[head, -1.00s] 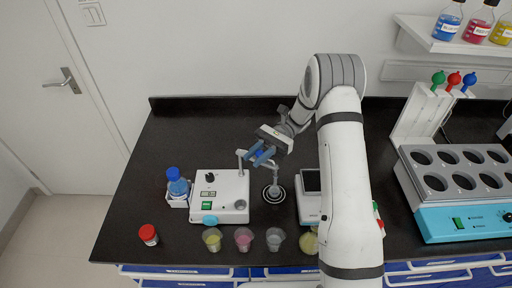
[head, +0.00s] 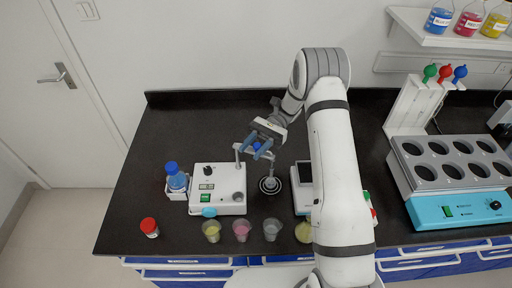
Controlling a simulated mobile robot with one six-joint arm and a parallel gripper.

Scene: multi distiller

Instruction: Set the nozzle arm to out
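The nozzle arm (head: 240,154) is a thin grey arm on a post at the white distiller unit (head: 217,187), left of my gripper. My gripper (head: 258,150) hangs above the bench. Its two blue fingers are spread apart, with a blue part (head: 257,146) showing between or behind them. I cannot tell whether they touch the nozzle arm. A grey pipe reaches right from near the fingers to a small upright stand with a round black base (head: 269,185).
A blue-capped bottle (head: 176,178) and a red-capped jar (head: 149,228) stand left. Several cups (head: 241,230) line the front edge. A white device (head: 303,188) is right of the stand. A blue multi-well unit (head: 455,209) fills the right. The back left bench is clear.

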